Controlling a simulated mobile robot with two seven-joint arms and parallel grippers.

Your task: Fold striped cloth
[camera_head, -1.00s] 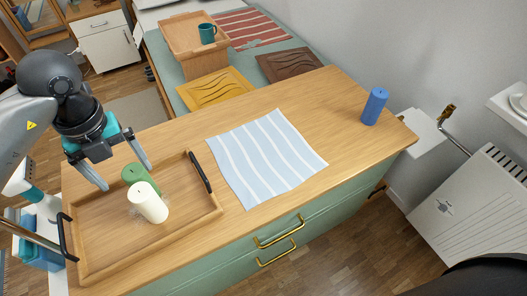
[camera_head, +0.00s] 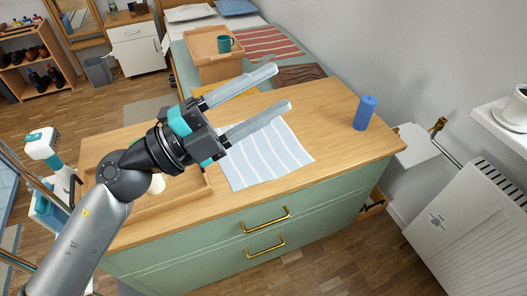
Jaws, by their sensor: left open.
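A light blue cloth with white stripes (camera_head: 266,161) lies flat and spread out on the wooden top of a green dresser (camera_head: 325,145). My left gripper (camera_head: 283,88) is open and empty, above the dresser top. Its two fingers point to the upper right, and the lower one covers part of the cloth's far side in the picture. I cannot tell how high the fingers are above the cloth. My right gripper is not in view.
A wooden tray (camera_head: 190,196) stands left of the cloth, largely hidden by my arm; a white candle (camera_head: 157,184) partly shows in it. A blue candle (camera_head: 365,112) stands at the dresser's right end. The top between cloth and blue candle is clear.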

